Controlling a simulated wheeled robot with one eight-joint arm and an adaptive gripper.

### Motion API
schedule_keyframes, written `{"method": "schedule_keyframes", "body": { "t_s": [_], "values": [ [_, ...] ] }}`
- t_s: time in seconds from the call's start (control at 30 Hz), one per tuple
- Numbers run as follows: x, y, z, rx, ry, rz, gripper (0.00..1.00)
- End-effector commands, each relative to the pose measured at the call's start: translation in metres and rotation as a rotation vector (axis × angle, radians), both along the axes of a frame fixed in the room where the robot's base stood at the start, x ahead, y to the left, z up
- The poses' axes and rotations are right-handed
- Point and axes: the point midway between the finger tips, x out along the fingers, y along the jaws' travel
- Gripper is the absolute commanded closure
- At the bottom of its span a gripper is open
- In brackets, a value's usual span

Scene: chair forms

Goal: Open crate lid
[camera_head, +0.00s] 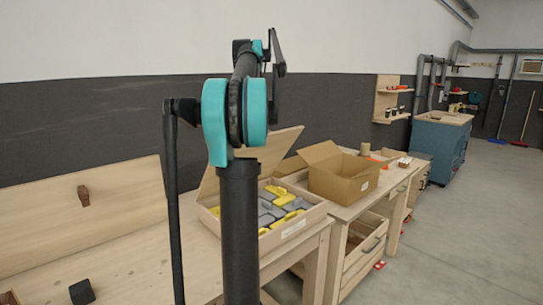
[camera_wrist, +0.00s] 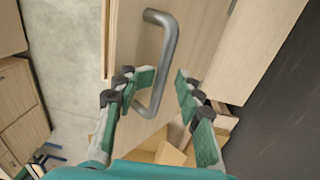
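The pale wooden crate (camera_head: 312,219) stands on the workbench in the head view, with yellow and grey pieces inside. Its lid (camera_head: 277,150) is raised and tilted back toward the wall, partly hidden by my arm. In the wrist view a grey metal handle (camera_wrist: 168,50) is fixed to a pale wooden panel (camera_wrist: 127,45), which looks like the lid. My gripper (camera_wrist: 168,79) is open, its fingers apart near the lower end of the handle. I cannot make out my gripper in the head view.
An open cardboard box (camera_head: 340,185) stands right of the crate; cardboard also shows below the fingers in the wrist view (camera_wrist: 172,155). A small black block (camera_head: 82,292) lies on the workbench (camera_head: 135,265). A dark wall runs behind. Free floor (camera_head: 455,230) lies at right.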

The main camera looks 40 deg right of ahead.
Motion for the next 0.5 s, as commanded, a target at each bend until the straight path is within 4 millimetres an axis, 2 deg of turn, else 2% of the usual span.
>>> {"method": "schedule_keyframes", "body": {
  "t_s": [0.3, 0.5],
  "values": [
    [-0.049, -0.005, -0.030, 0.000, -0.001, -0.002, 0.68],
    [-0.072, -0.011, -0.051, 0.000, -0.001, -0.002, 0.68]
  ]
}}
